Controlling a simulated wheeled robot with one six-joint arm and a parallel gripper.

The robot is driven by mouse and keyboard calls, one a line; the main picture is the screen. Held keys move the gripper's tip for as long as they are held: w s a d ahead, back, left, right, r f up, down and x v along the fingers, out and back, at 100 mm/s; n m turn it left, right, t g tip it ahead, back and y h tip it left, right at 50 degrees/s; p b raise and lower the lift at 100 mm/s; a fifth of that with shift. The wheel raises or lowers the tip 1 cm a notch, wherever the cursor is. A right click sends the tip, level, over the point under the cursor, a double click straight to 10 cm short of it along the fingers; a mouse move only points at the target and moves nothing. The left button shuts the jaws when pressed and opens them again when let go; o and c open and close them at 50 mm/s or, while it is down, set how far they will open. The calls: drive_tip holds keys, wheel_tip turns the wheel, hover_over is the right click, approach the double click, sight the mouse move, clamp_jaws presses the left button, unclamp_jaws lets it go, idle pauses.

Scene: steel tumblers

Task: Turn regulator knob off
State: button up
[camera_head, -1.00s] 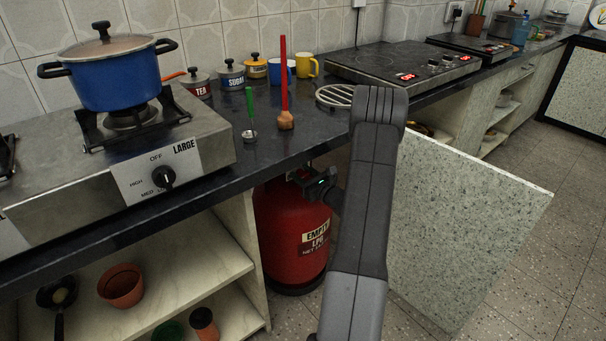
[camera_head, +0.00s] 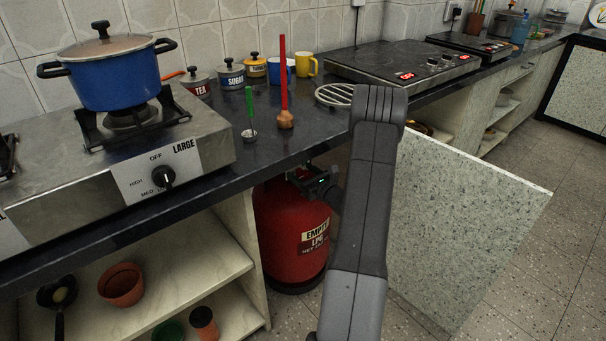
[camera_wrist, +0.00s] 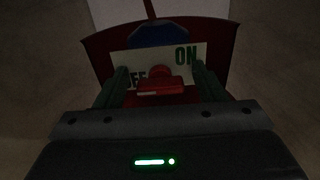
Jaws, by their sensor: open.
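The red regulator knob (camera_wrist: 160,82) shows in the wrist view in front of a pale label (camera_wrist: 187,56) with ON at the right and a partly covered OFF at the left. My gripper (camera_wrist: 162,86) is open, with one finger on each side of the knob; I cannot tell whether either finger touches it. In the head view the red LPG cylinder (camera_head: 290,235) stands under the counter, and my gripper (camera_head: 312,180) is at its top. The knob is hidden there by my gripper and the counter edge.
The counter (camera_head: 215,195) overhangs the cylinder closely. A shelf wall (camera_head: 252,255) stands to its left. An open speckled cabinet door (camera_head: 465,235) is to the right of my arm. A stove (camera_head: 70,190) with a blue pot (camera_head: 118,80) stands on the counter.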

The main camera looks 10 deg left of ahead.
drive_tip(key=p+v, duration=0.2)
drive_tip(key=v, duration=1.1)
drive_tip(key=shift+s+d, duration=0.25)
drive_tip(key=shift+d, duration=0.05)
drive_tip(key=b+x, duration=0.2)
drive_tip(key=x, duration=1.2)
drive_tip(key=shift+d, duration=0.1)
